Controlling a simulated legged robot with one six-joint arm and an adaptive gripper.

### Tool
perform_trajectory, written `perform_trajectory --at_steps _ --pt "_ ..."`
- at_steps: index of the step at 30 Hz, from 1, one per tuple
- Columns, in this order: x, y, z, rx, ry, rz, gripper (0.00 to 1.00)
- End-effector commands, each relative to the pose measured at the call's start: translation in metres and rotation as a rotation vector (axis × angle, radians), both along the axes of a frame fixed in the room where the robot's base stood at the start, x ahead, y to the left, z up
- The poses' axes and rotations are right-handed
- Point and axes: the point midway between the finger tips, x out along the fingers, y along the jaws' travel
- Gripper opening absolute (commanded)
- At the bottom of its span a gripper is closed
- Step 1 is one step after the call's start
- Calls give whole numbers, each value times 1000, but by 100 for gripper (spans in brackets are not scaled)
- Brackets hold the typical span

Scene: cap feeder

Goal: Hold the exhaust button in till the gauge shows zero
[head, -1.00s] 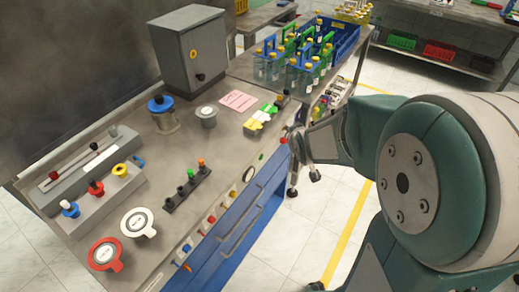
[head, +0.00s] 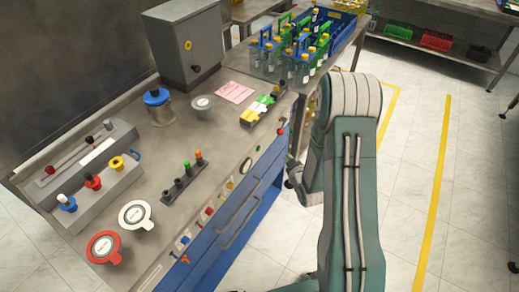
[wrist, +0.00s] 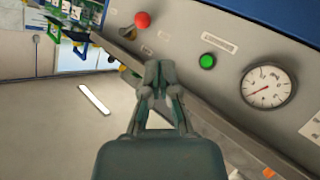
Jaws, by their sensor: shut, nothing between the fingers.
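In the wrist view a round white gauge (wrist: 268,88) with a red needle sits on the grey front panel at right; its figures are too small to read. A green button (wrist: 207,61) is left of it, and a red button (wrist: 142,20) is farther up and left. Their labels are not legible, so I cannot tell which is the exhaust button. My gripper (wrist: 158,68) is shut and empty; its tips appear between and below the two buttons, seemingly not touching either.
The bench top holds a control box (head: 190,50), a blue-lidded jar (head: 158,106), and rows of knobs and levers. Bottle carriers (head: 290,50) stand on a table behind. Blue drawers with a handle (head: 240,222) lie below the panel.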

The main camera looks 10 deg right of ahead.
Motion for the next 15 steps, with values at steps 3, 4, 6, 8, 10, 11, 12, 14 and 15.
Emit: perform_trajectory --at_steps 3,4,6,8,10,11,12,14,15 --pt "-5 0 -13 -1 -24 5 0" --pt "-5 0 -15 -1 -28 6 0" --pt "-6 0 -17 -1 -35 8 0" --pt "-6 -1 -17 -2 -37 8 0" --pt "-6 0 -17 -1 -38 9 0" --pt "-6 0 -17 -1 -38 9 0" --pt "-6 0 -17 -1 -38 9 0" --pt "-6 0 -17 -2 -37 8 0" --pt "-6 0 -17 -2 -37 8 0"
